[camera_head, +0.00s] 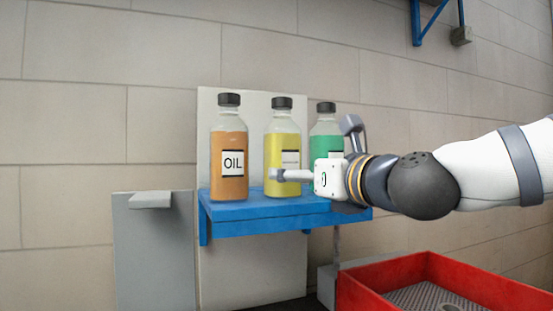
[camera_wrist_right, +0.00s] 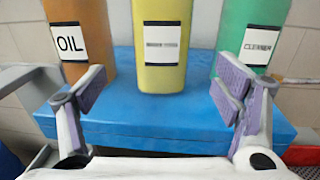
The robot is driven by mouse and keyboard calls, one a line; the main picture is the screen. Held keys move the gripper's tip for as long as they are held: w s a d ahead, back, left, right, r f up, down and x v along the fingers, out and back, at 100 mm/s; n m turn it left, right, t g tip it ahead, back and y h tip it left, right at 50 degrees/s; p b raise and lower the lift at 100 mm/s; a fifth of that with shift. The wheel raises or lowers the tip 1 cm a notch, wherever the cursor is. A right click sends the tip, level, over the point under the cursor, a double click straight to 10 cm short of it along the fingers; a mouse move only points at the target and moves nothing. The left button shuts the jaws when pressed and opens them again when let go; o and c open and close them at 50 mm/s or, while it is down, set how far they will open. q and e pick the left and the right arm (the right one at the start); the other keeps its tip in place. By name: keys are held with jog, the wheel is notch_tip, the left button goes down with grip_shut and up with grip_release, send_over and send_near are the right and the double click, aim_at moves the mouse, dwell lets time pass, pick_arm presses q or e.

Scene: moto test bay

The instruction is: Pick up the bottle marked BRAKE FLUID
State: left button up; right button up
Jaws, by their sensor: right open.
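The yellow bottle (camera_head: 282,146) has a black cap and stands upright between the other two bottles on a blue shelf. Its white label also shows in the right wrist view, on the yellow bottle (camera_wrist_right: 159,62), but the small print is too blurred to read surely. My right gripper (camera_head: 312,150) is open and empty, reaching in from the right in front of the bottles. In the right wrist view my right gripper (camera_wrist_right: 162,85) has its fingers spread wide, with the yellow bottle ahead between them. My left gripper is not in view.
An orange bottle marked OIL (camera_head: 229,168) stands left, and a green bottle marked CLEANER (camera_wrist_right: 255,30) stands right, near the right finger. The blue shelf (camera_head: 235,210) is backed by a pale panel. A red tray (camera_head: 400,270) is at lower right.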

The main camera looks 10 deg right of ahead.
jog(key=x, duration=0.9)
jog(key=shift+w+f, duration=0.1)
jog(key=shift+f, duration=0.15)
jog(key=shift+d, duration=0.1)
jog(key=c, duration=1.5)
jog(key=shift+r, duration=0.1)
jog(key=c, duration=0.3)
jog(key=shift+r, duration=0.1)
jog(key=shift+c, duration=0.2)
